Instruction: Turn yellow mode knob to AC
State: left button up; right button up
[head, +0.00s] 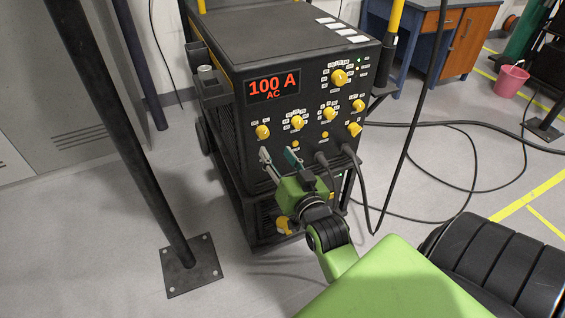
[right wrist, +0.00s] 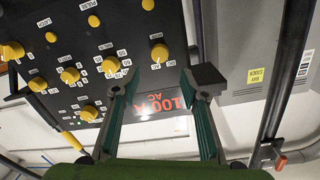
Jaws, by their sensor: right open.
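The black welding machine (head: 285,60) has a front panel with several yellow knobs. Its red display (head: 273,86) reads 100 A and AC. The yellow mode knob (head: 263,131) is at the panel's left, below the display, with small white labels beside it. In the right wrist view the panel appears upside down, and the mode knob (right wrist: 158,53) shows just beyond the gap between my fingertips. My right gripper (head: 279,157) is open and empty, below and in front of this knob; it also shows in the right wrist view (right wrist: 166,80). My left gripper is out of view.
Other yellow knobs (head: 297,122) sit close to the right on the panel. Black cables (head: 364,185) hang from the machine's lower right. A dark post (head: 120,130) on a floor plate stands at the left. A pink bucket (head: 510,81) stands far right.

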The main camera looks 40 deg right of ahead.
jog(key=v, duration=0.3)
dwell(0.6)
